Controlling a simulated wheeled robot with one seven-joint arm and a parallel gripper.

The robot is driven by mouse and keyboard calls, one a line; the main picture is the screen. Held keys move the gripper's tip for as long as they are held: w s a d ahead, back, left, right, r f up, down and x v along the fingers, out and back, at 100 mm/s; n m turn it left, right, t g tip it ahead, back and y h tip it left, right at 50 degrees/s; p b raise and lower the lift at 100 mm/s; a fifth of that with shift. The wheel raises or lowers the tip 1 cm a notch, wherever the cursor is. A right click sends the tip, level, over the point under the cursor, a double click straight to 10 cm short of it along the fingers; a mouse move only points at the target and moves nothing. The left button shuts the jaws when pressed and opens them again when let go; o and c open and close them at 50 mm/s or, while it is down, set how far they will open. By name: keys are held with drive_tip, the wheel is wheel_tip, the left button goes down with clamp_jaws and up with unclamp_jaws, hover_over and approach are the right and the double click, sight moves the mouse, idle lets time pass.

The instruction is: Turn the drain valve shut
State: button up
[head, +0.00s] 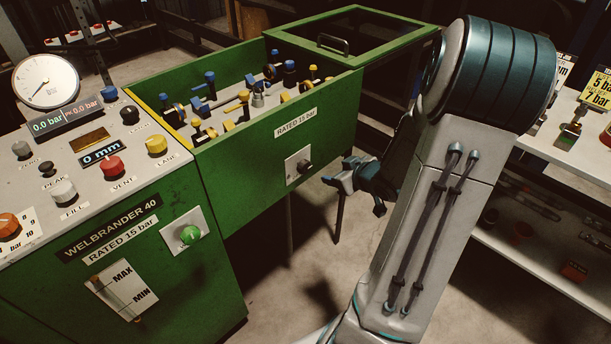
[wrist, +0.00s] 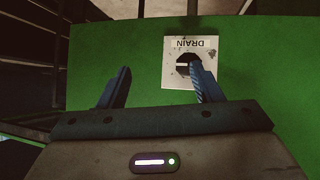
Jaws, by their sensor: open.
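The drain valve is a dark knob (head: 304,166) on a square pale plate on the front of the green tank. In the wrist view, the knob (wrist: 183,70) carries a pale mark lying across it, and its plate reads DRAIN upside down. My gripper (head: 338,173) is open and empty, in front of the tank and to the right of the knob in the head view. In the wrist view, my gripper (wrist: 159,66) has its right finger overlapping the knob's right side, with the left finger over bare green panel. The fingers do not hold the knob; whether one touches it I cannot tell.
The green tank (head: 240,165) holds several blue- and yellow-handled fittings, and its lid (head: 350,30) stands at the back. A control console (head: 90,170) with a gauge, knobs and a green button is at left. White shelving (head: 560,145) stands right, behind my arm.

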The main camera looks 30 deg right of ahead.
sight(307, 168)
drive_tip(key=s+f+t+y+b, duration=0.3)
drive_tip(key=s+t+y+b, duration=0.1)
drive_tip(key=t+y+b, duration=0.15)
drive_tip(key=shift+y, duration=0.25)
drive_tip(key=b+x, duration=0.1)
drive_tip(key=x, duration=1.1)
drive_tip(key=shift+w+a+f+b, duration=0.1)
drive_tip(key=shift+w+b, duration=0.05)
drive_tip(key=shift+b, duration=0.15)
drive_tip(key=shift+c, duration=0.3)
drive_tip(key=c, duration=0.9)
